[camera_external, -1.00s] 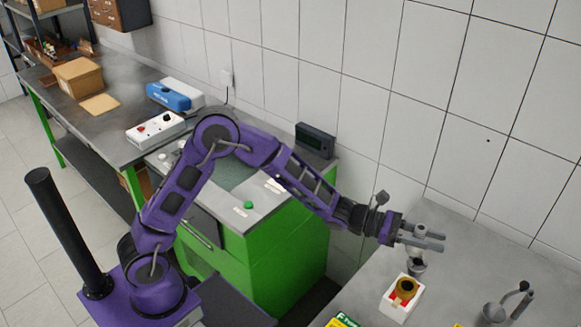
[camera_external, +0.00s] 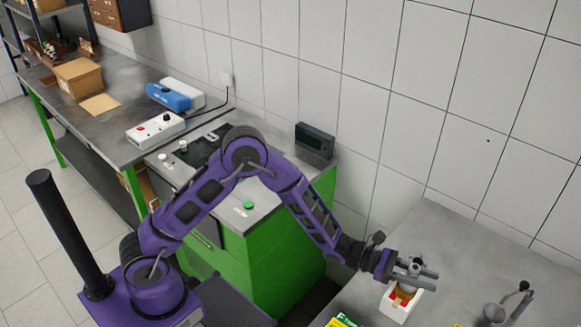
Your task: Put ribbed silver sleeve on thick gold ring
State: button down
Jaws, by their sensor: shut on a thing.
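My gripper (camera_external: 421,278) is at the right, low over a white holder with red parts (camera_external: 396,308). It is shut on a small silver piece, the ribbed silver sleeve (camera_external: 415,265), whose top shows between the fingers. The thick gold ring (camera_external: 404,294) sits in the white holder, directly below the gripper, and is partly covered by it. The sleeve's lower end is hidden, so I cannot tell whether it touches the ring.
A metal funnel-like part and a dark-handled piece (camera_external: 510,302) stand to the right on the grey bench (camera_external: 455,245). Yellow and green packets (camera_external: 342,321) lie at the front. The tiled wall is behind. The bench behind the holder is clear.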

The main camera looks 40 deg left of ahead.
jog(key=shift+r, duration=0.1)
jog(key=shift+f, duration=0.2)
jog(key=c, duration=0.6)
grip_release()
jog(key=shift+r, duration=0.2)
jog(key=shift+a, duration=0.2)
jog(key=v, duration=1.1)
jog(key=shift+a, duration=0.35)
